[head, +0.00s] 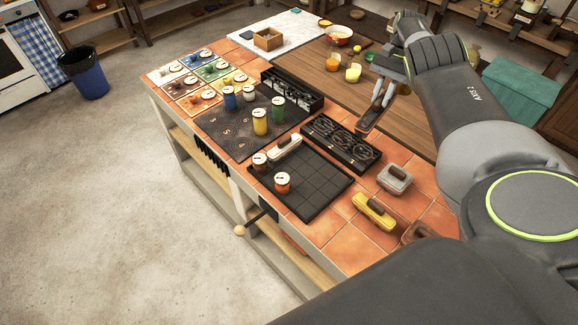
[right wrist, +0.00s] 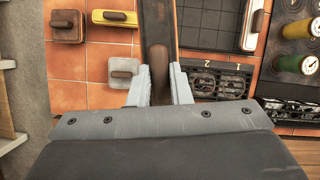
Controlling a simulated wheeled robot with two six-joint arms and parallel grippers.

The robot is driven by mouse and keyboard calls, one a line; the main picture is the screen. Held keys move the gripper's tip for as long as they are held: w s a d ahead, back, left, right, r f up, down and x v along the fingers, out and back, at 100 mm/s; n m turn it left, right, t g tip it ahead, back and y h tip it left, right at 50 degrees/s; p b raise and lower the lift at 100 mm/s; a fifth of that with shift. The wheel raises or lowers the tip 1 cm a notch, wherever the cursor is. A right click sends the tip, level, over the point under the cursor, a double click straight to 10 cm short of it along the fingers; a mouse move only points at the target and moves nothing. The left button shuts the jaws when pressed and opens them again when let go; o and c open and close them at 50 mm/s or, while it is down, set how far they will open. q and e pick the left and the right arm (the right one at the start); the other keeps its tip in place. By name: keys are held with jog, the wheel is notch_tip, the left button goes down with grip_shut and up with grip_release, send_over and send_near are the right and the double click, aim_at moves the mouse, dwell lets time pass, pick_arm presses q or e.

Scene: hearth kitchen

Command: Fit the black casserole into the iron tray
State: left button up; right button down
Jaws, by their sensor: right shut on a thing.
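My right gripper (head: 381,94) is shut on the brown handle of the long black casserole (head: 366,121). The casserole hangs beyond the ring-marked rack, near the counter's far edge. In the right wrist view, the fingers (right wrist: 160,84) sit on both sides of the handle and the dark casserole body (right wrist: 157,22) runs up out of the frame. The iron tray (head: 311,188), dark with a square grid, lies on the tiled counter, left of and nearer than the casserole. A cream casserole (head: 285,147) and two lidded jars stand at its far-left side. My left gripper is out of view.
A black rack with round rings (head: 341,143) lies between the held casserole and the tray. Grey (head: 395,178), yellow (head: 373,211) and brown (head: 419,232) casseroles stand right of the tray. Colored jars stand on the dark mat (head: 222,130). Most of the grid is bare.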

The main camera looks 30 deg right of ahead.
jog(key=n, duration=0.1)
jog(key=n+g, duration=0.1)
jog(key=n, duration=0.1)
jog(key=s+n+h, duration=0.1)
jog(key=shift+d+r+n+g, duration=0.1)
jog(key=shift+r+n+g, duration=0.2)
jog(key=shift+r, duration=0.05)
jog(key=shift+r+n, duration=0.1)
jog(key=shift+n, duration=0.4)
jog(key=shift+h, duration=0.3)
